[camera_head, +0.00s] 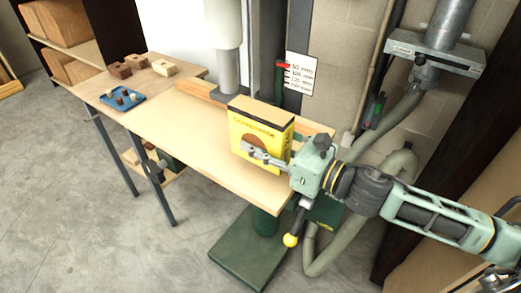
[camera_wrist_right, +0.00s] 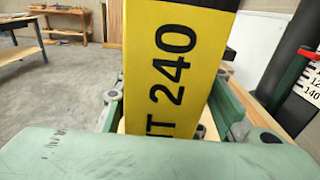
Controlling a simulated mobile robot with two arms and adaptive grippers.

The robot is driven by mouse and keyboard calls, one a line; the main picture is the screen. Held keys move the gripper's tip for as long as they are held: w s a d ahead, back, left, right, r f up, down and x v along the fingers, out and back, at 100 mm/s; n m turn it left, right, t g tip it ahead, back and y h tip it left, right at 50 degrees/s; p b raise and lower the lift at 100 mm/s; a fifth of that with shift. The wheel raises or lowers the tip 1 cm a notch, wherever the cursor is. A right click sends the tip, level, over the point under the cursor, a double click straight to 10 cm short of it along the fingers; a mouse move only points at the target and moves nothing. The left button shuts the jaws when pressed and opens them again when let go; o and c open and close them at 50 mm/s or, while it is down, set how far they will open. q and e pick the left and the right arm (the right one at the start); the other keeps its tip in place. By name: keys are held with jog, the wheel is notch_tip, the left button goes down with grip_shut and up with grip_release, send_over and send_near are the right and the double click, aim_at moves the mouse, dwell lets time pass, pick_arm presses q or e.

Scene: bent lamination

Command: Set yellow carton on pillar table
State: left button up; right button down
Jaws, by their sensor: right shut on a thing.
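The yellow carton (camera_head: 252,135) is upright over the pillar table's pale wooden top (camera_head: 195,128), towards its right end. My right gripper (camera_head: 264,156) reaches in from the right and is shut on the carton's lower part. In the right wrist view, the yellow carton (camera_wrist_right: 178,70) with black lettering stands between the gripper fingers (camera_wrist_right: 170,118). I cannot tell whether its bottom touches the tabletop; the gripper partly hides the lower right edge. My left gripper is not in view.
A wooden fence (camera_head: 200,91) runs along the table's back, below the machine's grey spindle (camera_head: 228,70). A bench at the left holds wooden blocks (camera_head: 164,68) and a blue tray (camera_head: 122,100). The tabletop left of the carton is clear. A hose (camera_head: 398,165) hangs at the right.

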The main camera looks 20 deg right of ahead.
notch_tip(320, 180, down, 4)
jog(key=shift+r, duration=0.25)
jog(key=c, duration=1.2)
grip_release()
jog(key=shift+f, duration=0.1)
jog(key=shift+s+d, duration=0.1)
